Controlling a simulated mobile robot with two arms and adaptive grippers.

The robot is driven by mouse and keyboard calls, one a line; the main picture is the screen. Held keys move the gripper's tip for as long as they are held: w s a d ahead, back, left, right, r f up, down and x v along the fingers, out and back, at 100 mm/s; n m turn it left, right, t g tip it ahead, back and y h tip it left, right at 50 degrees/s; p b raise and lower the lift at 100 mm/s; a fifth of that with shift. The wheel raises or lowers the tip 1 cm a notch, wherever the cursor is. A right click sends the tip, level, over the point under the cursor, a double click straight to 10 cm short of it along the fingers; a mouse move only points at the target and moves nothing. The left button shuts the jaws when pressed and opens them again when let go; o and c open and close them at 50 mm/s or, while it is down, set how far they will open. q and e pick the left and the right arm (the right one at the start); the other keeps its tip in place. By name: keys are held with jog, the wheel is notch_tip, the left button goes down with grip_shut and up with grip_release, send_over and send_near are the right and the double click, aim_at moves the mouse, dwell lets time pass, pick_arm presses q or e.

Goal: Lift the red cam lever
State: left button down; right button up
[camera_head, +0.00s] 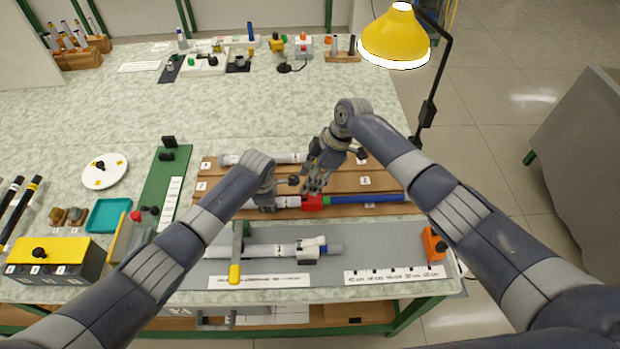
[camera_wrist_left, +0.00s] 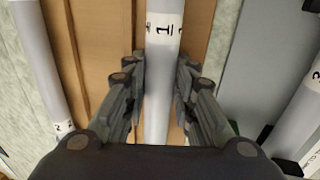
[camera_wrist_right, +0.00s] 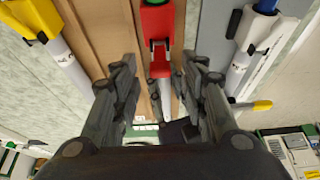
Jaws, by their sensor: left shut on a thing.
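The red clamp (camera_head: 312,202) sits on the rod in the front groove of the wooden rack, where the white rod meets the blue rod (camera_head: 365,198). In the right wrist view its red body (camera_wrist_right: 157,20) is at the top centre, with a small red and grey part (camera_wrist_right: 160,68), apparently the lever, below it. My right gripper (camera_head: 315,186) is open just above the clamp; its fingers (camera_wrist_right: 160,75) stand apart on both sides, not touching it. My left gripper (camera_head: 267,206) is shut on the white rod (camera_wrist_left: 164,40), marked 1, left of the clamp.
The wooden rack (camera_head: 225,193) holds another white rod (camera_head: 240,159) behind. In front, a white rod with a white clamp (camera_head: 310,247) lies on a grey mat. A yellow lamp (camera_head: 395,38) stands behind.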

jog(key=shift+a+f, duration=0.15)
jog(key=shift+f, duration=0.2)
grip_shut()
jog(key=shift+a+h, duration=0.4)
jog(key=shift+h, duration=0.1)
jog(key=shift+r, duration=0.1)
grip_release()
jog(key=v, duration=1.2)
